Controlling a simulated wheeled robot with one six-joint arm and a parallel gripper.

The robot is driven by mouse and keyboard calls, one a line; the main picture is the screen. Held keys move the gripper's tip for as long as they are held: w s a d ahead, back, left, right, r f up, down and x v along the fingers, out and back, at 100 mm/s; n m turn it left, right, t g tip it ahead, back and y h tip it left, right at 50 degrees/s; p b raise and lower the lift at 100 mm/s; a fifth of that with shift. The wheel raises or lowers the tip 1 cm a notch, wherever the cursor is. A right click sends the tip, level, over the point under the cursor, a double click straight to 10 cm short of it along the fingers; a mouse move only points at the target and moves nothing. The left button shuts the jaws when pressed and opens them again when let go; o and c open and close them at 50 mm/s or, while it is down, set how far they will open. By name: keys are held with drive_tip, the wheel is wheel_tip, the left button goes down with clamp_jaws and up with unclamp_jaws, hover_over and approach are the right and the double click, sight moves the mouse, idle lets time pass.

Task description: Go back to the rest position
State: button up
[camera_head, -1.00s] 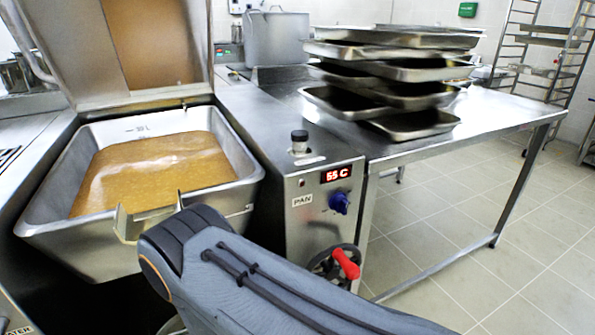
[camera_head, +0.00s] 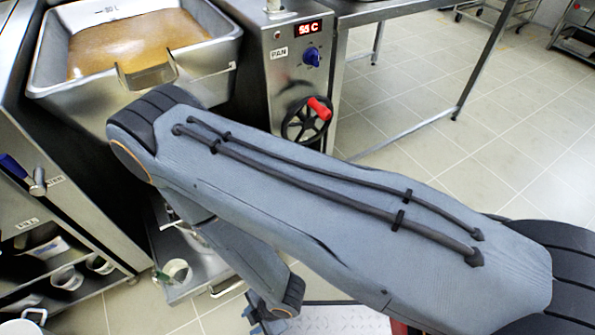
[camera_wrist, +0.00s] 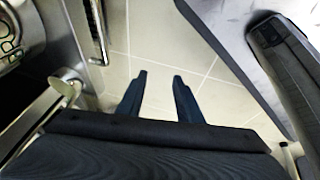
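My gripper (camera_wrist: 160,80) shows in the wrist view as two dark fingers held apart. Only pale floor tiles show between them, and nothing is held. In the head view my grey arm crosses the picture, folded down in front of the tilting pan (camera_head: 205,65). My fingers cannot be made out clearly in the head view. The pan holds a brown liquid (camera_head: 140,40).
The pan's control column with a display (camera_head: 297,28), blue knob (camera_head: 312,56) and red-handled wheel (camera_head: 305,120) stands beside the pan. Low shelves with white containers (camera_head: 68,278) are at lower left. Open tiled floor (camera_head: 500,130) lies to the right.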

drive_tip(key=w+d+r+m+t+h, duration=0.2)
drive_tip(key=w+r+m, duration=0.5)
drive_tip(key=w+r, duration=1.15)
drive_tip(key=w+d+r+m+h, duration=0.1)
drive_tip(key=w+d+r+m, duration=0.25)
drive_tip(key=r, duration=0.35)
drive_tip(key=w+d+r+m+h, duration=0.1)
drive_tip(key=w+d+r+m, duration=0.2)
drive_tip(key=d+r, duration=0.3)
drive_tip(key=s+d+r+m+p, duration=0.3)
drive_tip(key=d+r+p, duration=0.1)
drive_tip(key=d+r, duration=0.3)
drive_tip(key=s+d+r+m+g+p, duration=0.1)
drive_tip(key=s+d+r+m+p, duration=0.2)
drive_tip(key=d+r, duration=0.4)
drive_tip(key=s+d+r+m+h+p, duration=0.1)
drive_tip(key=s+d+r+m+p, duration=0.2)
drive_tip(key=r, duration=1)
drive_tip(key=d+m+p, duration=0.2)
drive_tip(key=d+p, duration=0.1)
drive_tip(key=d, duration=0.1)
drive_tip(key=shift+s+r, duration=0.2)
